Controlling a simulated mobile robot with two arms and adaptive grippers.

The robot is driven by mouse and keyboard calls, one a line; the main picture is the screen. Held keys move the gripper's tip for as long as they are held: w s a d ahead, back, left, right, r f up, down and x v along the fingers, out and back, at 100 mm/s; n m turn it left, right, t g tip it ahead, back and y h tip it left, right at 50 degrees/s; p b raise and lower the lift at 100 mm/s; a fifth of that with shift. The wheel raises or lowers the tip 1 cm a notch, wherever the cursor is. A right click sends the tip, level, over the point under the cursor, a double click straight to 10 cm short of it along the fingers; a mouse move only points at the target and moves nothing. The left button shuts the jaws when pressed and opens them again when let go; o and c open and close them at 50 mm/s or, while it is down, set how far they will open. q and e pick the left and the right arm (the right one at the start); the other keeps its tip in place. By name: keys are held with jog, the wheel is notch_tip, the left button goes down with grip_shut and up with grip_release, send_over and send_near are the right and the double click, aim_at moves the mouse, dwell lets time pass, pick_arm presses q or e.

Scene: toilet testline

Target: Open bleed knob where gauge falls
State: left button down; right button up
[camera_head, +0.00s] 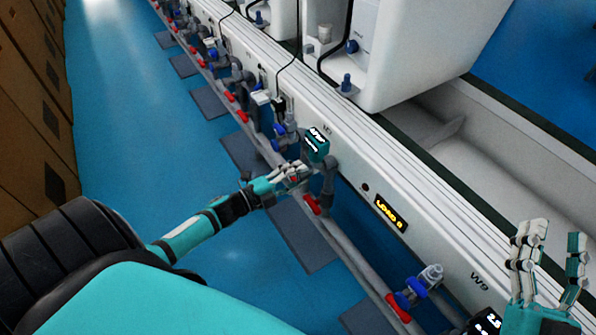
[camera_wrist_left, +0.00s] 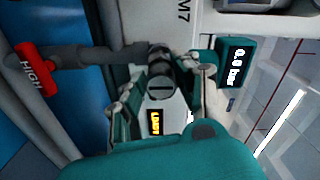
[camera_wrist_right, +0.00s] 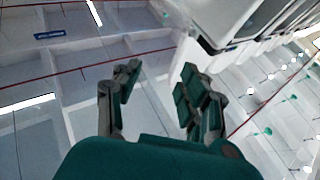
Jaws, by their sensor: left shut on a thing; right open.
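A teal gauge (camera_head: 316,143) with a lit display stands on the pipe at the M7 station. In the left wrist view the gauge (camera_wrist_left: 236,70) shows a small bar reading, seen sideways and hard to read exactly. My left gripper (camera_head: 296,176) is just below the gauge. In the left wrist view its fingers are closed around a dark grey round knob (camera_wrist_left: 160,84) with a slot in its end. The knob is hidden by the fingers in the head view. My right gripper (camera_head: 557,240) is open and empty at the lower right, over the white bench.
A red handle (camera_wrist_left: 37,70) marked HIGH sits on the pipe beside the knob. A yellow lit display (camera_head: 391,212) is on the white panel. Blue floor lies open at left.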

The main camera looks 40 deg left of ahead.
pick_arm(q)
jog(key=shift+a, duration=0.15)
pick_arm(e)
jog(key=shift+w+f, duration=0.15)
jog(key=shift+f, duration=0.15)
pick_arm(q)
jog(key=c, duration=1.4)
grip_release()
jog(key=o, duration=0.4)
jog(key=shift+s, duration=0.1)
jog(key=shift+o, duration=0.2)
pick_arm(e)
jog(key=shift+w+a+f, duration=0.1)
jog(key=shift+w+f, duration=0.1)
jog(key=shift+w, duration=0.1)
jog(key=shift+r, duration=0.1)
pick_arm(q)
jog(key=v, duration=1.2)
pick_arm(e)
jog(key=shift+s+r, duration=0.15)
jog(key=shift+s, duration=0.2)
